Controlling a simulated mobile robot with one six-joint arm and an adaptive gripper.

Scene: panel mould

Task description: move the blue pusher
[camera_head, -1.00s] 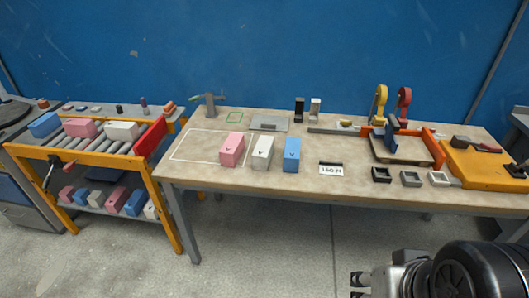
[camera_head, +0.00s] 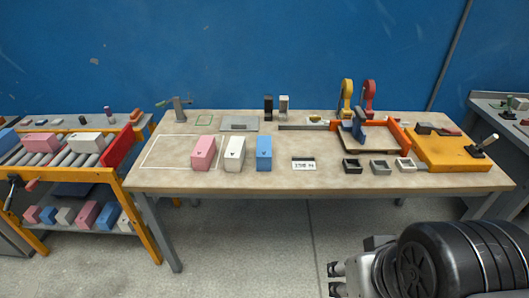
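The blue pusher (camera_head: 358,125) looks like an upright dark blue plate with a slanted part beside it. It stands at the back left of a shallow tray framed in orange (camera_head: 404,138), on the right half of the table. My gripper (camera_head: 336,279) is at the bottom of the view, in front of the table and well short of the pusher. Its two fingertips are apart with nothing between them.
The table (camera_head: 330,180) holds a pink box (camera_head: 203,152), a white box (camera_head: 234,153), a blue box (camera_head: 264,153), small grey frames (camera_head: 380,168) and an orange platform (camera_head: 450,150). A roller cart (camera_head: 113,178) stands left. Floor in front is clear.

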